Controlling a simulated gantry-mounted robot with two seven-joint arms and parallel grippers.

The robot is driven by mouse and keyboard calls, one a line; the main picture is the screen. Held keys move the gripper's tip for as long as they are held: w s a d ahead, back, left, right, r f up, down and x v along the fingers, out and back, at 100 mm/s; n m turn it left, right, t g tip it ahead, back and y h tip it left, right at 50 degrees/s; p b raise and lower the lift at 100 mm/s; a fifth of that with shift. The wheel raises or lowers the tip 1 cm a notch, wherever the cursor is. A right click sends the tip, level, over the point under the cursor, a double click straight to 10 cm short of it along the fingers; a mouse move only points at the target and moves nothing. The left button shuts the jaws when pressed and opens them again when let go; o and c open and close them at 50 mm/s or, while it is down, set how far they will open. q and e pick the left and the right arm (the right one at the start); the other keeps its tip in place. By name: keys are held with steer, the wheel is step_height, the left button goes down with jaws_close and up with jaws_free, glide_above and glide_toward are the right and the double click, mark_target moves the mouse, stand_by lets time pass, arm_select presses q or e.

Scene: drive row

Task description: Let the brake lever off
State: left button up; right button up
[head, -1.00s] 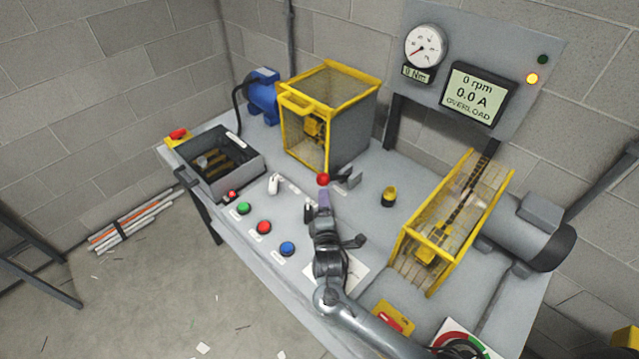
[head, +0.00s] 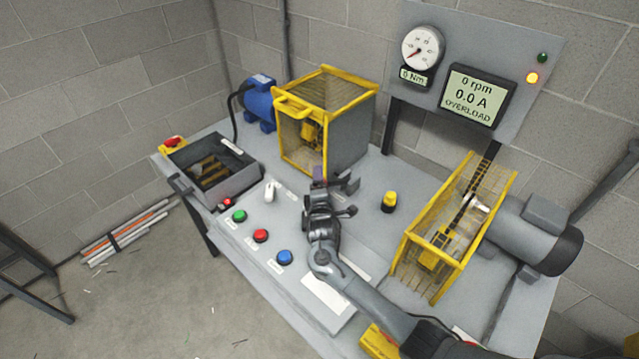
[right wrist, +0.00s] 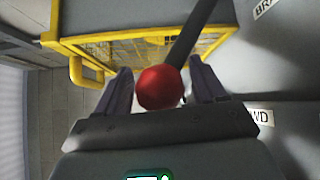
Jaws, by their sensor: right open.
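The brake lever's red ball knob (right wrist: 160,88) shows in the right wrist view, with its dark shaft (right wrist: 190,35) running up and to the right. My right gripper (right wrist: 161,76) is open, with one finger on each side of the knob; I cannot tell whether either finger touches it. In the head view my right gripper (head: 319,178) is in front of the yellow-framed guard box (head: 327,110), and the knob is hidden there. A dark bracket (head: 348,184) stands just right of the gripper. My left gripper is not in view.
Green (head: 239,216), red (head: 261,236) and blue (head: 284,257) buttons lie left of my right arm. A yellow beacon (head: 389,201) and a second yellow guard (head: 405,250) stand to the right. A grey open box (head: 235,178) sits at the left. The display (head: 474,95) reads OVERLOAD.

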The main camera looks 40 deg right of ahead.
steer(key=shift+c, duration=0.5)
jaws_close()
steer(key=shift+w+r, duration=0.1)
steer(key=shift+r, duration=0.2)
